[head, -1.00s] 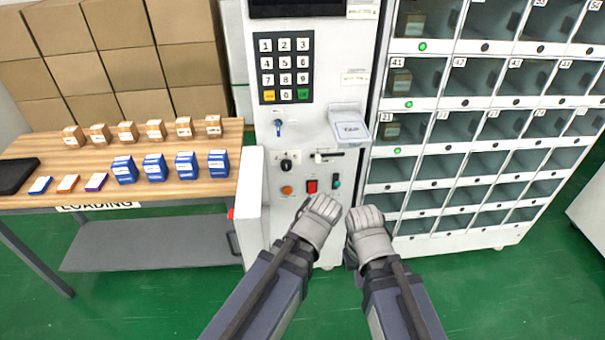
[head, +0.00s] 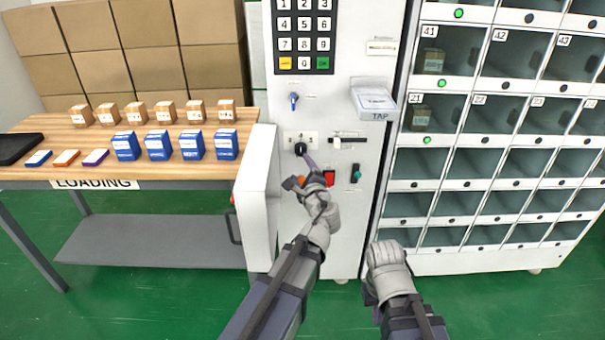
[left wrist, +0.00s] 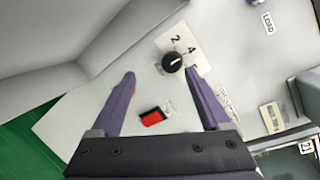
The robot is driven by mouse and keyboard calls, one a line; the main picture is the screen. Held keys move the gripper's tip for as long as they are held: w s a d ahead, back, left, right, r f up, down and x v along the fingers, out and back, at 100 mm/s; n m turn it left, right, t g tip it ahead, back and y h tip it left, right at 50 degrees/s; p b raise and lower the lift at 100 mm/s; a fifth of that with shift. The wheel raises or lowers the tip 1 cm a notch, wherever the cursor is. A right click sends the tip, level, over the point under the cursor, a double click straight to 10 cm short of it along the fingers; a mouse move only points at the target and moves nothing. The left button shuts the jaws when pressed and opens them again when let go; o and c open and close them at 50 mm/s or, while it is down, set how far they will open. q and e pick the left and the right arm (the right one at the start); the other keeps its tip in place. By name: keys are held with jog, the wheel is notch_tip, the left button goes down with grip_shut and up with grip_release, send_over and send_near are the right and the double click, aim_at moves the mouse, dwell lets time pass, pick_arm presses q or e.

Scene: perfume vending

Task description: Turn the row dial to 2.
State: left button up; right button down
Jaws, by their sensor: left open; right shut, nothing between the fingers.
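The row dial is a round black knob (head: 300,149) on a white label plate, on the machine's front panel below the keypad. In the left wrist view the dial (left wrist: 172,63) carries a short white mark, and the digits 2 and 4 show on its plate; which digit the mark points at is unclear. My left gripper (head: 300,172) is open just below and in front of the dial. In the left wrist view its fingers (left wrist: 160,73) are spread, with the dial near the right fingertip and not clearly between them. My right gripper (head: 384,256) is shut and empty, lower right.
Around the dial are a slider (head: 336,143), a blue key-like knob (head: 294,101), a red switch (head: 329,178), a green-and-black switch (head: 356,173) and a partly covered orange button. A white door (head: 257,195) stands out at the left. A TAP reader (head: 374,101) juts out at right.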

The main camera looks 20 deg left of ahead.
aim_at(301, 152)
pick_arm(q)
jog(key=shift+w+a+f+m+t+h+b, duration=0.15)
jog(key=shift+w+a+m+t+b, duration=0.35)
jog(key=shift+w, duration=1.05)
jog(key=shift+w+a+m+t+h+b, duration=0.15)
jog(key=shift+w+a+m, duration=0.15)
jog(key=shift+w+m, duration=0.9)
jog(key=shift+w+a+f+m+t+h+b, duration=0.15)
jog(key=shift+w+a+m+t, duration=0.2)
jog(key=shift+w, duration=1.55)
pick_arm(e)
notch_tip(301, 152, down, 3)
jog(key=shift+f, duration=0.1)
pick_arm(q)
jog(key=shift+c, duration=0.2)
grip_shut()
jog(key=shift+r, duration=0.1)
